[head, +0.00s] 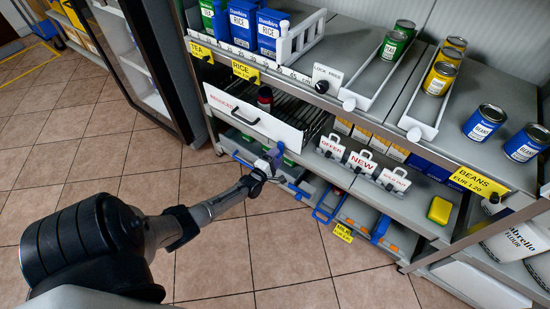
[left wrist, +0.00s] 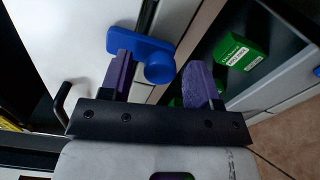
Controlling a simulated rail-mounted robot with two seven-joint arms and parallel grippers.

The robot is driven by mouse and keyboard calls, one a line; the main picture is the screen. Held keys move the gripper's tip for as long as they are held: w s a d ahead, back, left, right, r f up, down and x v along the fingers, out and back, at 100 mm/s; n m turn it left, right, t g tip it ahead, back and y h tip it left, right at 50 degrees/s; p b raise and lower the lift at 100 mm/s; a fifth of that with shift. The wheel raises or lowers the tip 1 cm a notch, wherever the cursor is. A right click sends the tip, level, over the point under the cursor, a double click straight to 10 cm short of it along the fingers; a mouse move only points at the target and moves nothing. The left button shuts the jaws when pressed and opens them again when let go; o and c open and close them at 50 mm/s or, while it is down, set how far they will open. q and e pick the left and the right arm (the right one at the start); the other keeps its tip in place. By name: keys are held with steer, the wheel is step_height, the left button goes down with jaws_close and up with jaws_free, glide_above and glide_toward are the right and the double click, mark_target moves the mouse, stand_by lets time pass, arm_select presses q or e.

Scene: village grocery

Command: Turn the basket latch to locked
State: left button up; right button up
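The blue latch (left wrist: 148,58), a flat plate with a round knob, sits at the edge of a white panel (left wrist: 60,45) in the left wrist view. My left gripper (left wrist: 160,82) is open, its two purple fingers apart. The knob shows between and just beyond the fingertips; the left finger overlaps the plate, and I cannot tell whether they touch. In the head view my left gripper (head: 272,163) is below the white REDUCED drawer front (head: 250,118), and the latch is hard to make out there. My right gripper is not in view.
A black handle (left wrist: 62,103) stands out left of the fingers. A green box (left wrist: 240,57) lies in the dark opening to the right. Offer signs (head: 362,163) stand on the shelf right of the gripper. The tiled floor (head: 280,250) in front is clear.

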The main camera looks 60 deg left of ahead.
arm_select(q)
steer(key=p+v, duration=0.5)
steer(key=v, duration=0.8)
steer(key=shift+s+p, duration=0.4)
steer(key=shift+d, duration=0.15)
